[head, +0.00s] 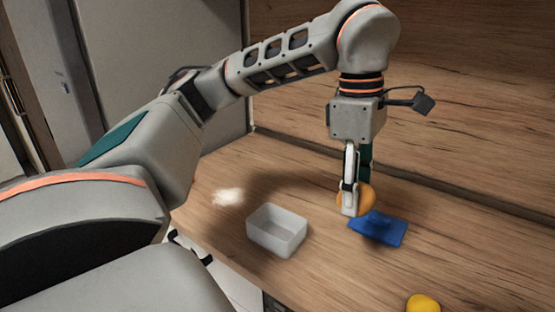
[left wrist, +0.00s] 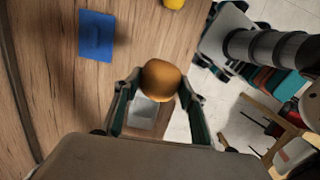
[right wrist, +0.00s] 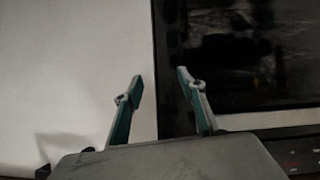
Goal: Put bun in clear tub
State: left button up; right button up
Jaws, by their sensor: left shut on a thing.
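The bun (head: 368,198) is round and golden brown. My left gripper (head: 356,200) is shut on it and holds it above the wooden counter, near the blue cloth. In the left wrist view the bun (left wrist: 161,80) sits between the two fingertips. The clear tub (head: 277,230) is a whitish, open box on the counter, left of the gripper in the head view; it looks empty. In the left wrist view the tub (left wrist: 143,111) shows partly behind the bun. My right gripper (right wrist: 156,85) is open, with nothing between its fingers; it does not show in the head view.
A flat blue item (head: 378,229), perhaps a cloth, lies on the counter (head: 330,270) below the held bun. A yellow object (head: 423,303) lies at the front edge of the head view. The wooden splashback (head: 450,90) rises behind. Counter between tub and blue item is clear.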

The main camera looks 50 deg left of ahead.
aim_at(276, 230)
jog(key=k+j+z, duration=0.15)
jog(key=j, duration=0.25)
jog(key=j+z, duration=0.1)
jog(key=j, duration=0.25)
jog(key=k+j+z, duration=0.15)
jog(key=j, duration=0.2)
jog(key=k+j+z, duration=0.15)
jog(key=j, duration=0.2)
